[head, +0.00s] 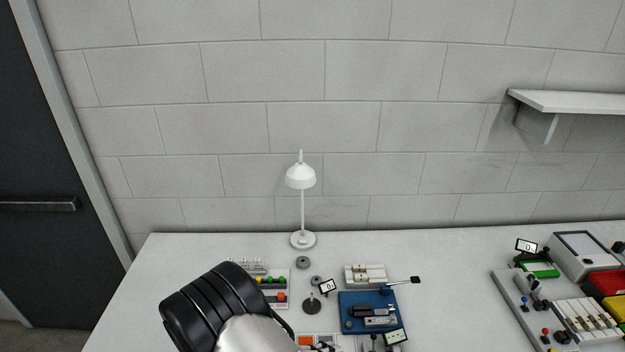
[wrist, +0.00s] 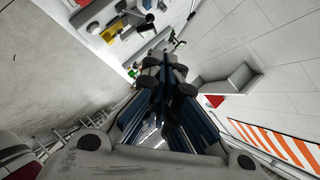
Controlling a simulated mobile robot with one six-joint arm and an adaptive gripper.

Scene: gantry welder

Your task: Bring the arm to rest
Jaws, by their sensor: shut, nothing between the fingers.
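My gripper (wrist: 165,75) shows in the wrist view with its dark fingers drawn together at the middle and nothing between them. In the head view a black and silver part of my arm (head: 225,305) rises at the bottom, over the front left of the white workbench (head: 190,255). My gripper cannot be made out in the head view. In the wrist view the fingers point toward the upper middle, with pale floor or wall surfaces around them, and they appear to touch nothing.
A white lamp (head: 301,178) stands at the back of the bench. A blue fixture (head: 370,312) and a block with coloured knobs (head: 272,283) lie near my arm. A grey panel (head: 515,305) is at right. A wall shelf (head: 575,102) juts out. The back left bench is clear.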

